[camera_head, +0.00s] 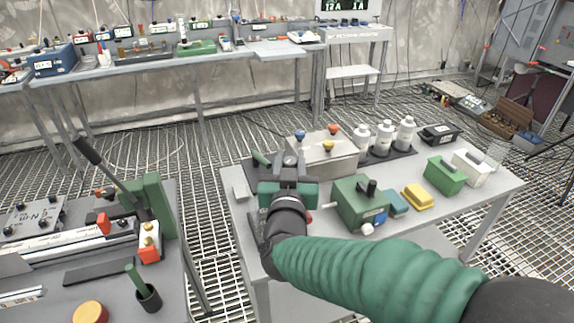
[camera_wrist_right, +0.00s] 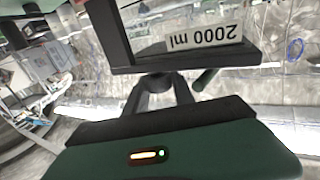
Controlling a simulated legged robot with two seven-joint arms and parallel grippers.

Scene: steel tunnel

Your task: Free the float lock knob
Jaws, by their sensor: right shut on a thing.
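My right arm, in a green ribbed sleeve, reaches over the right-hand table (camera_head: 480,190) in the head view. My right gripper (camera_head: 290,172) is at the table's left part, shut on a small dark knob (camera_head: 290,160), which I take to be the float lock knob. The right wrist view shows the fingers (camera_wrist_right: 160,100) closed around the dark knob (camera_wrist_right: 160,80), just below a black-framed device with an upside-down "2000 ml" label (camera_wrist_right: 190,40). The gripper hides most of what the knob sits on. My left gripper is not in view.
A grey box with coloured knobs (camera_head: 328,160) stands just behind the gripper. A green box (camera_head: 360,203), a yellow block (camera_head: 417,197) and white bottles (camera_head: 384,140) stand to the right. A green rod (camera_head: 261,159) is close on the left. A left table (camera_head: 100,270) holds a lever.

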